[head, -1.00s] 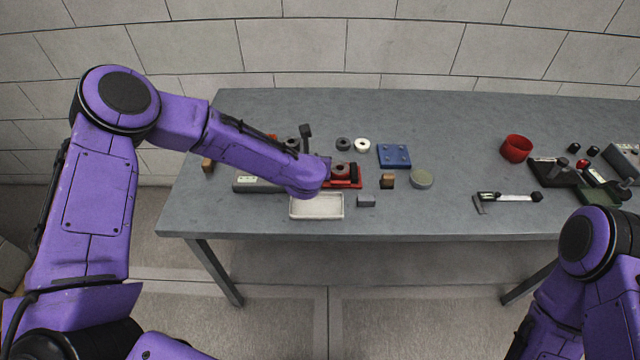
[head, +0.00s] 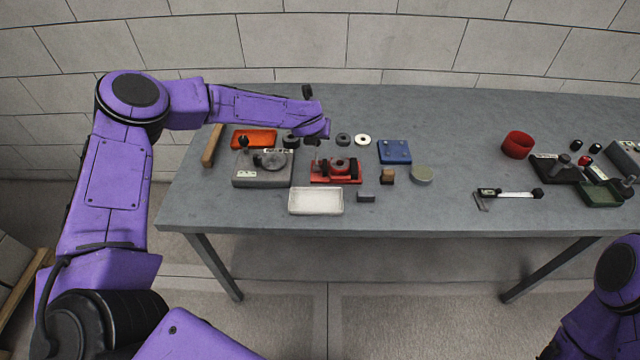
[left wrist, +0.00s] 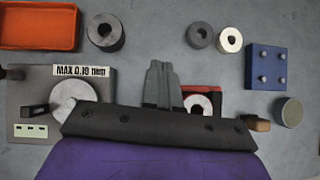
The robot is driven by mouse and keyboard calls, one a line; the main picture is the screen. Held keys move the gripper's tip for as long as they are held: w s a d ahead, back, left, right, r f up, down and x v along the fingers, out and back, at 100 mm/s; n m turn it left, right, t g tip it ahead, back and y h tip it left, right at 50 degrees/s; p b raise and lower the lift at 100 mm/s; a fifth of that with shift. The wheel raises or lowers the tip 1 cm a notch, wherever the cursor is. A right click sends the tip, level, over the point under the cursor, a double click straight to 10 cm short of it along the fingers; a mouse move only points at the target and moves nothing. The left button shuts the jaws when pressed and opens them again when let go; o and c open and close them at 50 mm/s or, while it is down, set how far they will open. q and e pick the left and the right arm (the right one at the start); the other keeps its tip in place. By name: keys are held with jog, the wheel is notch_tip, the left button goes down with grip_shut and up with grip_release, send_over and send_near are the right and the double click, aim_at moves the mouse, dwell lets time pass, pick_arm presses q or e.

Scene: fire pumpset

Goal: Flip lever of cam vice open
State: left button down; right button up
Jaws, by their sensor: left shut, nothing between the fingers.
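The cam vice, which I take to be the red fixture (head: 336,179), sits left of the table's middle. It has dark upright parts on either side of a round holed piece (head: 341,164). Its lever is too small to make out for sure. In the left wrist view the vice's red edge (left wrist: 205,91) shows partly, the rest hidden behind my gripper body. My left gripper (head: 314,143) is above and just behind the vice, pointing down, apart from it. In the left wrist view its fingers (left wrist: 160,66) are together and empty. My right gripper is out of view.
A grey gauge plate (head: 250,179) stands left of the vice, a white tray (head: 316,202) in front. An orange tray (head: 254,138), dark ring (head: 343,139), white ring (head: 362,140) and blue block (head: 394,152) lie around.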

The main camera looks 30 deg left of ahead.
pick_arm(q)
jog(key=shift+w+a+f, duration=0.15)
jog(key=shift+w+f, duration=0.05)
jog(key=shift+w, duration=0.2)
dwell(0.4)
jog(key=r, duration=0.1)
jog(key=r+p, duration=0.1)
jog(key=s+r, duration=0.1)
jog(key=shift+s+d+r, duration=0.1)
jog(key=shift+d, duration=0.3)
notch_tip(320, 180, up, 10)
jog(key=a+b, duration=0.2)
jog(key=shift+w, duration=0.25)
jog(key=shift+w, duration=0.1)
